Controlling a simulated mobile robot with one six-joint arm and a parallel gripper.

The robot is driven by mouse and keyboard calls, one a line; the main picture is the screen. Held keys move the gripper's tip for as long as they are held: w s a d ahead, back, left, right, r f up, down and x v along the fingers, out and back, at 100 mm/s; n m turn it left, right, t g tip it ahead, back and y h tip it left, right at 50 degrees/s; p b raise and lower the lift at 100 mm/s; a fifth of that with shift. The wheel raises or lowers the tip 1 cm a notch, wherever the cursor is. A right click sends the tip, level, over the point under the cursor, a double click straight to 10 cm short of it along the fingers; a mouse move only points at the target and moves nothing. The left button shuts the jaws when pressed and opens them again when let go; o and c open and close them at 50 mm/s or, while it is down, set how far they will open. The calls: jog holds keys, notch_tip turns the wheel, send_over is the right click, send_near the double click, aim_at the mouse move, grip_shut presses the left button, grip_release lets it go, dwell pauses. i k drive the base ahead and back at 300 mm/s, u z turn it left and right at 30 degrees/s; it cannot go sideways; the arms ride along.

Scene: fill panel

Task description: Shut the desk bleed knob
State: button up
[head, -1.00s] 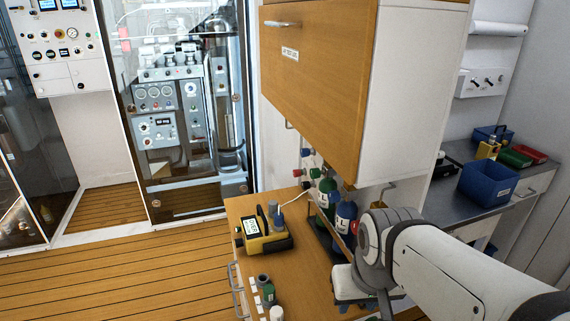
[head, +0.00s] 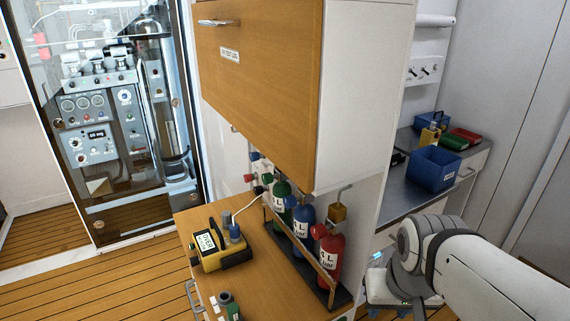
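The desk (head: 262,262) has a wooden top. Small knobs sit on the wall at its back, under the wooden cabinet: a red knob (head: 249,178), a green knob (head: 267,178) and a dark one (head: 258,190). I cannot tell which of them is the bleed knob, or how any is turned. A green cylinder (head: 279,200), a blue cylinder (head: 304,222) and a red cylinder (head: 330,258) stand in a rack in front of that wall. My arm is at the lower right, apart from the knobs. My gripper's fingers do not show.
A yellow meter (head: 222,250) with a white lead stands on the desk. The wooden cabinet (head: 260,75) overhangs the desk's back. A blue bin (head: 435,168) is on the grey counter at right. A glass-fronted equipment cabinet (head: 120,110) stands at left. Wooden floor (head: 110,275) is clear.

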aim_at(249, 177)
jog(key=z, duration=2.45)
jog(key=k, duration=2.75)
jog(key=u, duration=1.8)
jog(key=i, duration=1)
jog(key=z, duration=0.05)
